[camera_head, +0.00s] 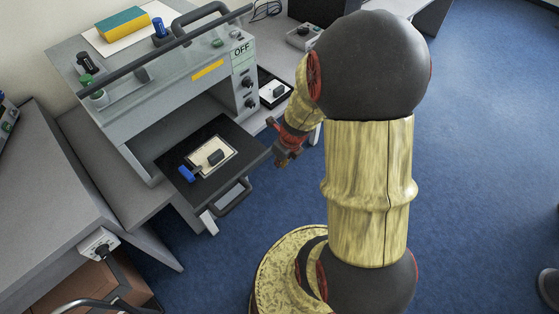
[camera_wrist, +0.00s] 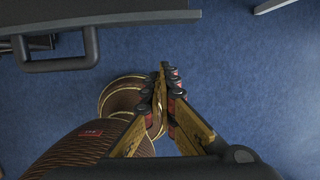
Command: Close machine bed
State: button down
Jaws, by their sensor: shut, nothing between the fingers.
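The machine (camera_head: 190,95) is a grey box with a sign reading OFF at its upper right. Its black bed (camera_head: 170,157) is slid out at the front, with a dark bar handle (camera_head: 234,197) on its front edge. The bed edge also shows at the top left in the wrist view (camera_wrist: 120,18), with the handle (camera_wrist: 62,64) below it. My gripper (camera_head: 283,157) is right of the bed, apart from it and the handle. In the wrist view my gripper (camera_wrist: 166,75) is shut and empty, pointing over the blue floor to the right of the handle.
A pale plate (camera_head: 214,165) with a blue-handled part and a dark block lies on the bed. A yellow and green sponge (camera_head: 122,24) lies on the machine top. A small black tray (camera_head: 273,91) stands right of the machine.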

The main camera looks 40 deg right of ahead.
jog(key=w+f+b, duration=0.3)
jog(key=w+f, duration=0.2)
jog(key=shift+w+f, duration=0.2)
jog(key=shift+w+a, duration=0.15)
dwell(0.3)
